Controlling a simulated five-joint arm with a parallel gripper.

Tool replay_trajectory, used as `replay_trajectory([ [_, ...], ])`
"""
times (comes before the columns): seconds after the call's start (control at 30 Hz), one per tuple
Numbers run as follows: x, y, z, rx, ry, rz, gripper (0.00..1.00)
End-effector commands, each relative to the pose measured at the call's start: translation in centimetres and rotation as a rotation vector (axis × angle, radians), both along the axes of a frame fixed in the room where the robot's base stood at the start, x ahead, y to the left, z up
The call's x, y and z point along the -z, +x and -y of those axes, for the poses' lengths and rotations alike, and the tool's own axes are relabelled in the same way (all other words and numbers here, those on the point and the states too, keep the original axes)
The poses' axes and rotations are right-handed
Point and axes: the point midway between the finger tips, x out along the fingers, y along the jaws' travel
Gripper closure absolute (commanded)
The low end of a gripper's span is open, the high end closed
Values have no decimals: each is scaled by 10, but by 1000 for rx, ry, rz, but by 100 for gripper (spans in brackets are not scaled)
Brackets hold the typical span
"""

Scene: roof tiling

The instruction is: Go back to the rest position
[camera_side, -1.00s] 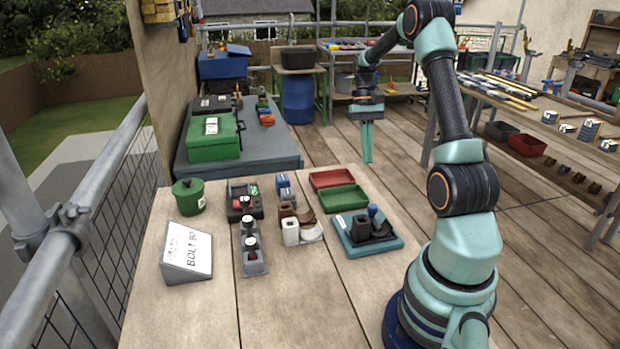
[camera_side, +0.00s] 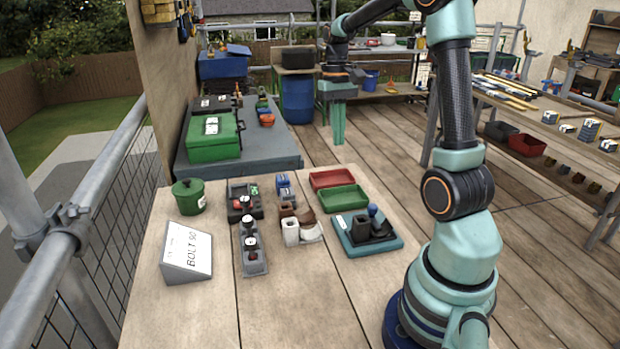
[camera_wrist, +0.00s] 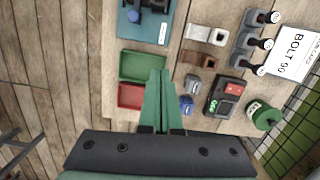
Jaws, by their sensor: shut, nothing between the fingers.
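My gripper (camera_side: 338,122) hangs in the air beyond the far edge of the wooden bench, high above it, with its green fingers pointing down. The fingers are together and hold nothing. In the wrist view my gripper (camera_wrist: 158,85) reaches over the bench, its fingers partly covering the area beside the green tray (camera_wrist: 141,66) and the red tray (camera_wrist: 131,96). My arm rises from the bench's right side and bends over at the top of the side view.
The bench (camera_side: 290,310) carries a green pot (camera_side: 188,196), a sign (camera_side: 187,252), a grey holder (camera_side: 252,255), a blue tray (camera_side: 385,248) and small blocks. A green case (camera_side: 212,140) lies on a lower table behind. The bench front is clear.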

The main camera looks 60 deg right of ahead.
Motion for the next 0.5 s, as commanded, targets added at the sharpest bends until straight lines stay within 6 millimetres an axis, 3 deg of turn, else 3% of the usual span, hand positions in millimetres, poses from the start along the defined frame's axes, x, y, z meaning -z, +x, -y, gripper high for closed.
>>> replay_trajectory([
  [0.03, -10, 5, -20, -54, -27, 38, 100],
  [0.2, -30, 10, -78, -207, -95, 159, 100],
  [0.5, -46, -4, -171, -475, -178, 393, 100],
])
